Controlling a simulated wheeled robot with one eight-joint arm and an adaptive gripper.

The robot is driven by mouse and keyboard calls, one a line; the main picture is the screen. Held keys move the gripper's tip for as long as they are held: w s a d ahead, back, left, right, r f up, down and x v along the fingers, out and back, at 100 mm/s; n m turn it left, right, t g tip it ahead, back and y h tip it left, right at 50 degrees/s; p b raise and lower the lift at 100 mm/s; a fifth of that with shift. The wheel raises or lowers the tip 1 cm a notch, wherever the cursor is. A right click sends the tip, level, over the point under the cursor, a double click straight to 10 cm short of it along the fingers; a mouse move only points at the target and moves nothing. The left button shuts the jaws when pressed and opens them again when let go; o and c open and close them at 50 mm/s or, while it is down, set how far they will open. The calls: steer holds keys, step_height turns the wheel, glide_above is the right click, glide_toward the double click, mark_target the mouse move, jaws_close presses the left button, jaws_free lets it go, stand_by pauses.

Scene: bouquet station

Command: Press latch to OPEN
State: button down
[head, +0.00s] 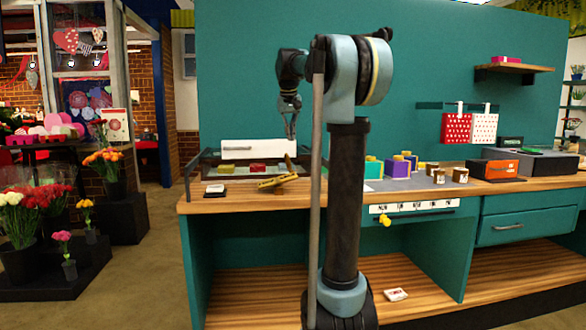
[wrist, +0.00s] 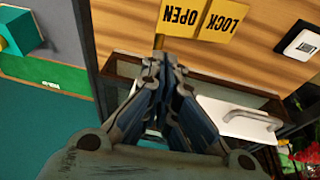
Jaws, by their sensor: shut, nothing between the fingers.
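The yellow OPEN label (wrist: 181,16) and the yellow LOCK label (wrist: 222,20) lie side by side and appear upside down in the wrist view. In the head view they merge into a yellow plate (head: 277,183) at the bench's front. A small brass-coloured peg (wrist: 158,42), perhaps the latch, stands beside the OPEN label, just beyond my fingertips. My gripper (wrist: 167,72) is shut and empty. In the head view my gripper (head: 292,136) points down above the shallow case behind the labels. I cannot tell whether the fingertips touch the peg.
A white panel with a handle (wrist: 235,120) belongs to the glass-sided case, also visible in the head view (head: 250,149).

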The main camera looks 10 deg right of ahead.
mark_target(293, 171)
steer(key=x, duration=1.2)
steer(key=shift+s+d+f, duration=0.25)
steer(key=shift+d+f, duration=0.05)
steer(key=shift+f, duration=0.05)
steer(key=shift+d+f, duration=0.1)
steer(key=shift+f, duration=0.55)
